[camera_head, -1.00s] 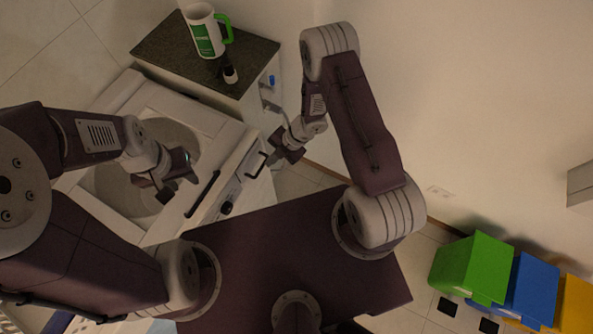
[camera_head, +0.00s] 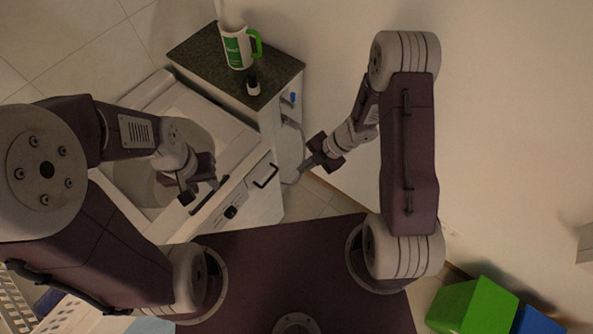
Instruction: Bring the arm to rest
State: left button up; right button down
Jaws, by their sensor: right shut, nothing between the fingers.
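My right arm reaches up from its mount and folds over at the elbow. Its forearm points down and left, and my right gripper (camera_head: 305,166) is shut and empty. It hangs in the air to the right of the white machine. My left arm comes in from the left, and my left gripper (camera_head: 202,190) is over the white machine's front edge. Its two dark fingers look apart, with nothing seen between them. Whether it touches the machine's dark handle below cannot be told.
A white machine (camera_head: 258,205) with a round opening stands in front. A green bin (camera_head: 475,305) and a blue bin (camera_head: 533,320) stand lower right.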

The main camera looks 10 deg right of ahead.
jog(key=w+r+m+t+h+b, duration=0.15)
jog(key=w+r+t, duration=0.25)
jog(key=w+r, duration=0.55)
jog(key=s+d+r+m+t+h, duration=0.1)
jog(key=d+r+m+t+h, duration=0.2)
jog(key=d+r+m, duration=0.4)
jog(key=s+d+f+m+g+h, duration=0.1)
jog(key=s+f+m+g, duration=0.1)
jog(key=s+m, duration=0.6)
jog(key=s+d+f+m+g+h, duration=0.1)
jog(key=s+m+g, duration=0.3)
jog(key=s+m, duration=0.5)
jog(key=shift+f+m+g+b, duration=0.35)
jog(key=shift+f+b, duration=0.1)
jog(key=shift+f, duration=0.4)
